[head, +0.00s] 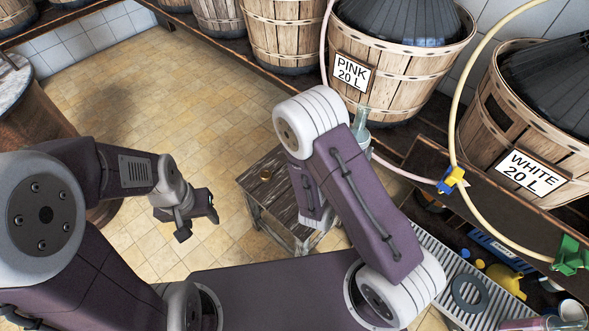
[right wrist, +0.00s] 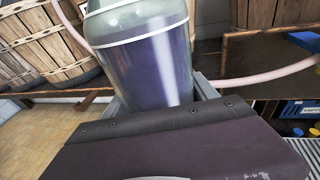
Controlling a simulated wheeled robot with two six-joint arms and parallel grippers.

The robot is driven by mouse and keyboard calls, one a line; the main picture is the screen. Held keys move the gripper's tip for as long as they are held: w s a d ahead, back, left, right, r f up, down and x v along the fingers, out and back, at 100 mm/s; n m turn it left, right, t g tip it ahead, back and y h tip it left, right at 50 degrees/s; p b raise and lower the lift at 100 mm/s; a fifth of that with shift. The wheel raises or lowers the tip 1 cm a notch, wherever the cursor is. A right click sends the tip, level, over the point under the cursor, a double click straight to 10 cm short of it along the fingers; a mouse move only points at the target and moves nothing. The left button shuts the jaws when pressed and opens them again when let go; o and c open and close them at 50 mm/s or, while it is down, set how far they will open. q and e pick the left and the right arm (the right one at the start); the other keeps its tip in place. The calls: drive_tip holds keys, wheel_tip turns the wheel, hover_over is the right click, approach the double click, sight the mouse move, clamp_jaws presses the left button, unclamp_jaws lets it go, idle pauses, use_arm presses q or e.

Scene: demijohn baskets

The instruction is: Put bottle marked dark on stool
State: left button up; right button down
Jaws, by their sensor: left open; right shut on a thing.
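A glass bottle (right wrist: 145,55) with white lines around it and dark purplish content fills the upper middle of the right wrist view. My right gripper (right wrist: 160,98) is shut on it, a finger at each side. No marking on it can be read. In the head view a pale glass top (head: 362,120) shows beside my right arm, which hides the rest and the right gripper. The wooden stool (head: 265,190) stands in the middle, partly behind my right arm. My left gripper (head: 198,226) is open and empty above the floor, left of the stool.
A small brown round thing lies on the stool (head: 265,175). Baskets marked PINK (head: 352,73) and WHITE (head: 533,173) stand at the right, with a yellow hose (head: 459,95) hanging in front. A slatted drain tray (head: 455,275) is at lower right. Tiled floor is clear left of the stool.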

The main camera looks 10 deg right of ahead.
drive_tip(key=shift+s+d+r+m+g+h+p, duration=0.1)
drive_tip(key=shift+d+r+m+g+h+p, duration=0.35)
drive_tip(key=shift+d+r, duration=0.55)
drive_tip(key=shift+f, duration=0.1)
drive_tip(key=w+a+f+b, duration=0.4)
drive_tip(key=a+f+b, duration=0.2)
drive_tip(key=a, duration=0.4)
drive_tip(key=shift+w+a+f, duration=0.25)
drive_tip(key=shift+a+f, duration=0.15)
drive_tip(key=shift+f, duration=0.1)
wheel_tip(320, 180, down, 4)
drive_tip(key=shift+r+b, duration=0.1)
drive_tip(key=shift+b, duration=1.1)
drive_tip(key=shift+f, duration=0.25)
